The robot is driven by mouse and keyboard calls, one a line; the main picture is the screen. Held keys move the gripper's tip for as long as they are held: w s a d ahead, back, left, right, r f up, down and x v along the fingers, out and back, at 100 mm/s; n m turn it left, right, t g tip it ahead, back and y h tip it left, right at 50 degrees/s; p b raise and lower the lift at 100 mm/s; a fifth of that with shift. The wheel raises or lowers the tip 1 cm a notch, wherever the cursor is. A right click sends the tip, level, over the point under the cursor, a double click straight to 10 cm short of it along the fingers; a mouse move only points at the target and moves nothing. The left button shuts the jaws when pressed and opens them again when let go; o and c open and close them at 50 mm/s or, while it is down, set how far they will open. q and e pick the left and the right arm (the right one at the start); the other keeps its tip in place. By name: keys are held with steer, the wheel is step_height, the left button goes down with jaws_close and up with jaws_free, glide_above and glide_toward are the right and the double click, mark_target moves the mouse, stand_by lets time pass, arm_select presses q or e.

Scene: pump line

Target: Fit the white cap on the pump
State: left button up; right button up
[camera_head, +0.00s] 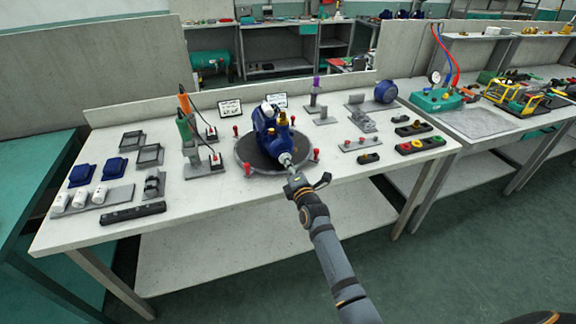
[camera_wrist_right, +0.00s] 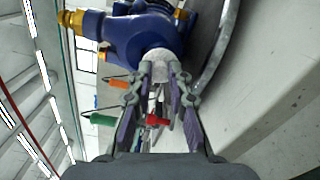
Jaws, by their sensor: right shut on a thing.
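The blue pump (camera_head: 272,140) stands on a round dark turntable (camera_head: 250,158) in the middle of the bench. It also fills the top of the right wrist view (camera_wrist_right: 140,35). My right gripper (camera_head: 291,172) reaches in from the front, with its fingertips at the pump's near port. In the right wrist view the fingers (camera_wrist_right: 160,80) are shut on a white cap (camera_wrist_right: 160,62). The cap (camera_head: 285,158) sits against the end of the blue port; how far it is seated cannot be told. My left gripper is out of view.
Red knobs (camera_head: 247,169) stand around the turntable. Several white cylinders (camera_head: 79,198) stand on a grey tray at the left. Two screwdriver-like tools (camera_head: 184,127) stand left of the pump. Button boxes (camera_head: 420,145) lie at the right. The bench front is partly clear.

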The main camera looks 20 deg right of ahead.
steer(key=shift+w+b, duration=0.4)
stand_by(0.8)
steer(key=o, duration=0.8)
steer(key=shift+s, duration=0.1)
steer(key=shift+s, duration=2.9)
steer(key=s, duration=1.2)
steer(key=shift+d, duration=0.25)
